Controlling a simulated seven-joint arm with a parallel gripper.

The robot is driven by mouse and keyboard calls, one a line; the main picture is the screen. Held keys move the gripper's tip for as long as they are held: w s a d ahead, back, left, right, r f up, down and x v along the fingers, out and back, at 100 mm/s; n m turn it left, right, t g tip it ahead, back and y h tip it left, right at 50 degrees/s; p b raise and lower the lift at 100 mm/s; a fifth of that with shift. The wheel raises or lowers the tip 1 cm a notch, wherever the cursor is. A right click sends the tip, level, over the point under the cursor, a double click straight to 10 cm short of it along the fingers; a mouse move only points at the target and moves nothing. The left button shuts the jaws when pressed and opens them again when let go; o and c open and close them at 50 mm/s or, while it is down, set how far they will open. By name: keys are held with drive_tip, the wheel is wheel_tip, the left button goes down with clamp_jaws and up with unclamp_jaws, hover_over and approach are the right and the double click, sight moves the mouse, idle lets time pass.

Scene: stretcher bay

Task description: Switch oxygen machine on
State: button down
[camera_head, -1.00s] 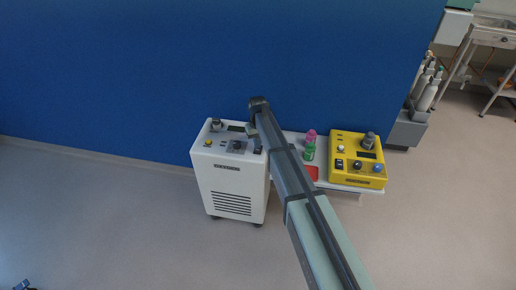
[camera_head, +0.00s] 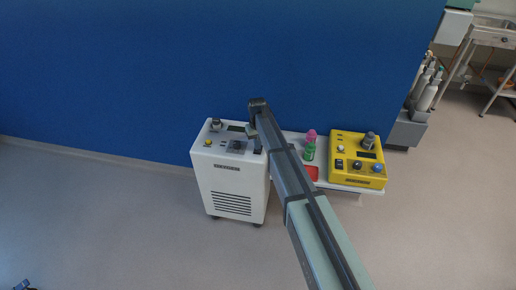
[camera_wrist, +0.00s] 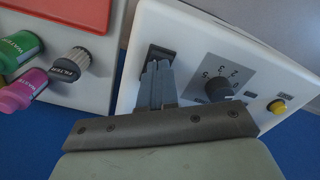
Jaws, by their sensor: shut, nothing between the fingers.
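The white oxygen machine (camera_head: 230,180) stands on the floor against the blue wall, with controls on its top panel. In the wrist view, its black rocker switch (camera_wrist: 161,52) is at the panel's end, beside a numbered dial (camera_wrist: 217,88). My gripper (camera_wrist: 157,68) is shut and empty, with its fingertips at the near edge of the switch. The fingers hide part of the switch, and I cannot tell whether they touch it. In the head view, my arm hides part of the machine's right side, and the switch's position is unclear.
A yellow device (camera_head: 357,171) with knobs sits on a white shelf right of the machine. Pink (camera_head: 311,135) and green (camera_head: 309,151) bottles and a red patch (camera_head: 311,173) are between them. A yellow button (camera_wrist: 277,107) is farther along the machine's panel.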

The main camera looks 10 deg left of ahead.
drive_tip(key=shift+f, duration=0.75)
idle(0.5)
drive_tip(key=shift+r, duration=3.5)
